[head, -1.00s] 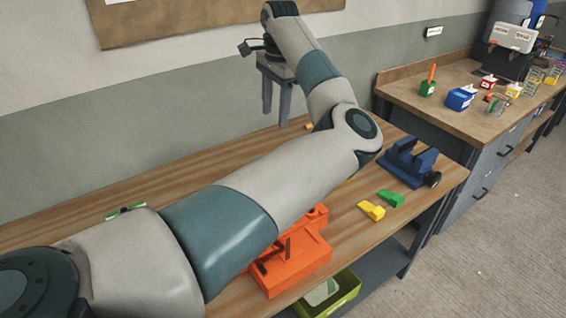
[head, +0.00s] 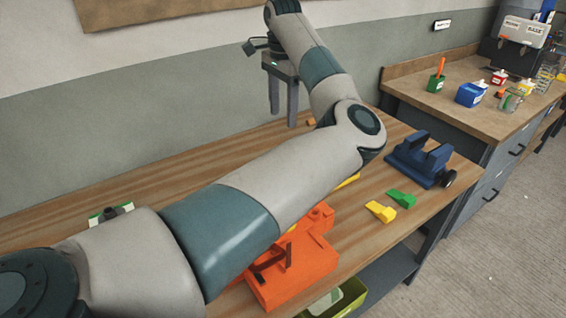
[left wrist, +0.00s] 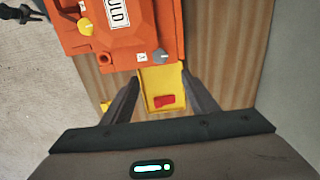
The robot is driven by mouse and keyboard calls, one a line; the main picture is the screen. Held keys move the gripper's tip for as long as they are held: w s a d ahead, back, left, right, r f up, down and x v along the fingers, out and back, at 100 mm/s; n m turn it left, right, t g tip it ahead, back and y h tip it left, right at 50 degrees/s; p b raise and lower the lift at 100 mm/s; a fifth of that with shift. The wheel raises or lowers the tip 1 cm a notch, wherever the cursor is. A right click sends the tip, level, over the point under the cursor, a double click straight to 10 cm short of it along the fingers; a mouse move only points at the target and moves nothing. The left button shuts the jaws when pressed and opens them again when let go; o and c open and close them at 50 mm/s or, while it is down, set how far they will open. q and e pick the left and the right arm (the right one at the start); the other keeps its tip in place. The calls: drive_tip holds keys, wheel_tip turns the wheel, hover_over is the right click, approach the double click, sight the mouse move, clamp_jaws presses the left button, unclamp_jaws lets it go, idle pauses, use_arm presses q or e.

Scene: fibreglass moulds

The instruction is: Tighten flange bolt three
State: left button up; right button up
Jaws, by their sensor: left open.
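An orange mould block (head: 318,262) with a dark handle-like part sits on the wooden bench, partly hidden by my left arm. In the left wrist view an orange housing (left wrist: 120,35) fills the top, with a yellow knob (left wrist: 87,26), a grey knob (left wrist: 160,57) and a "MOULD" label. I cannot tell which part is flange bolt three. My left gripper (head: 283,118) is open and empty, pointing down above the back of the bench. In the left wrist view its fingers (left wrist: 160,90) stand either side of a yellow tray (left wrist: 152,80) holding a red piece (left wrist: 164,100).
A blue clamp (head: 420,160), a green wedge (head: 401,198) and a yellow wedge (head: 380,211) lie at the bench's right end. A lime bin (head: 352,296) is below the front edge. A side counter (head: 440,88) holds small containers. Bare bench lies between mould and wedges.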

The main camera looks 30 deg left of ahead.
use_arm(q)
wheel_tip(320, 180, down, 16)
drive_tip(key=p, duration=0.6)
drive_tip(key=shift+f+p, duration=0.3)
drive_tip(key=shift+f, duration=0.45)
drive_tip(key=c, duration=1.1)
